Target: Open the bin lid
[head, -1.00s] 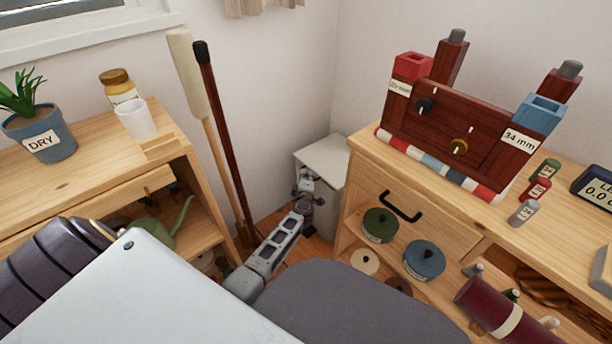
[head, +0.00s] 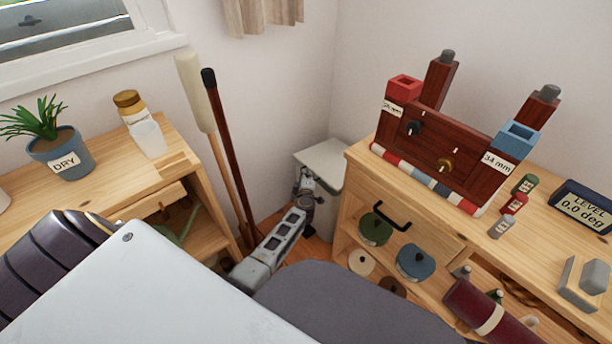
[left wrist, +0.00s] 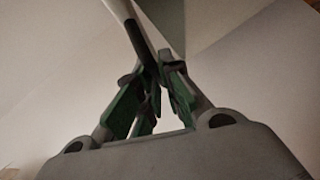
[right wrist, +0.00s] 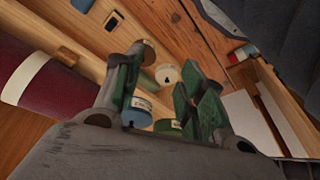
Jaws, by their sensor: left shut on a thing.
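The bin stands in the room's corner between the two wooden units, with a pale grey lid (head: 322,156) on top. Part of its grey body (head: 326,212) shows below. My left gripper (head: 304,184) is at the lid's near left edge. In the left wrist view the left fingers (left wrist: 150,72) are closed together on a narrow dark and pale part, seemingly of the lid. Whether the lid has lifted cannot be told. My right gripper (right wrist: 162,65) is open and empty, over the right unit's shelves; it is out of the head view.
A broom-like pair of long handles (head: 232,150) leans left of the bin.

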